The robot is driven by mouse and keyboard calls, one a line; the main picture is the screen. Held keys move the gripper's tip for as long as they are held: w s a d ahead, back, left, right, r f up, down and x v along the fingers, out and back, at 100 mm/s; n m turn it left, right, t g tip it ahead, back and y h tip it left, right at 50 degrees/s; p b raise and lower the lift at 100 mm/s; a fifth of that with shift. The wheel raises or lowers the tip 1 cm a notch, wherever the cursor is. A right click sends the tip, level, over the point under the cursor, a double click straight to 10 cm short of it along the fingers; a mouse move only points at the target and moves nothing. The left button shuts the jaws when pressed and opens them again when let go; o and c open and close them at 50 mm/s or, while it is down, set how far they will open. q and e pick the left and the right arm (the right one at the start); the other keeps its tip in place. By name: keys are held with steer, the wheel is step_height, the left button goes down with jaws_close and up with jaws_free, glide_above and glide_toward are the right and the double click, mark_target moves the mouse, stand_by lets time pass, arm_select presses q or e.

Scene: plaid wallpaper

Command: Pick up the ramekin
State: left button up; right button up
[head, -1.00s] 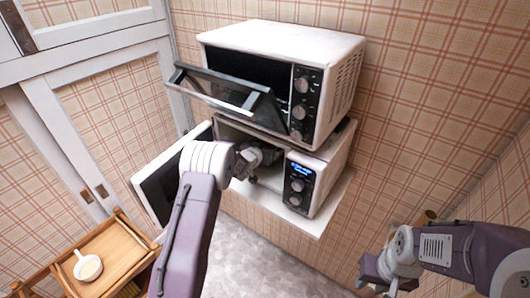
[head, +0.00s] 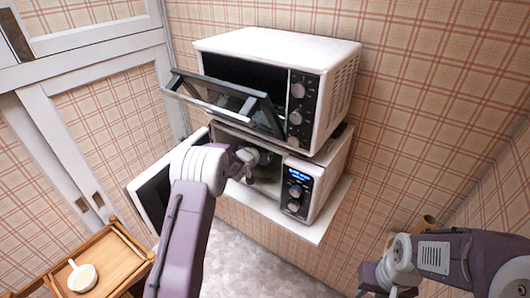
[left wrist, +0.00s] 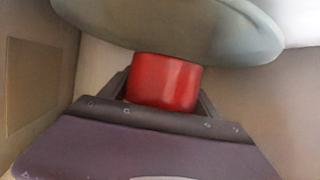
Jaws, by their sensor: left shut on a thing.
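The ramekin (left wrist: 166,82) is a small red cup, seen in the left wrist view between the fingers of my left gripper (left wrist: 165,98). The gripper is shut on it. The ramekin is right by the round glass turntable (left wrist: 200,30); I cannot tell whether they touch. In the head view my left gripper (head: 247,160) reaches into the open lower microwave (head: 325,187), and the ramekin cannot be made out there. My right gripper (head: 375,280) is at the lower right, away from the microwave; its fingers are not clear.
A toaster oven (head: 270,47) with its door (head: 225,100) hanging open sits on top of the microwave. The microwave door (head: 155,190) stands open at the left. A wooden cart (head: 120,262) with a white pan (head: 82,277) is at the lower left. The floor between is clear.

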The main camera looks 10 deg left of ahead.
arm_select(q)
steer(key=shift+r, duration=0.45)
steer(key=s+a+b, duration=0.2)
steer(key=s+b, duration=0.2)
steer(key=s, duration=1.3)
steer(key=shift+s+a+b, duration=0.35)
steer(key=shift+a, duration=0.05)
steer(key=shift+f, duration=0.15)
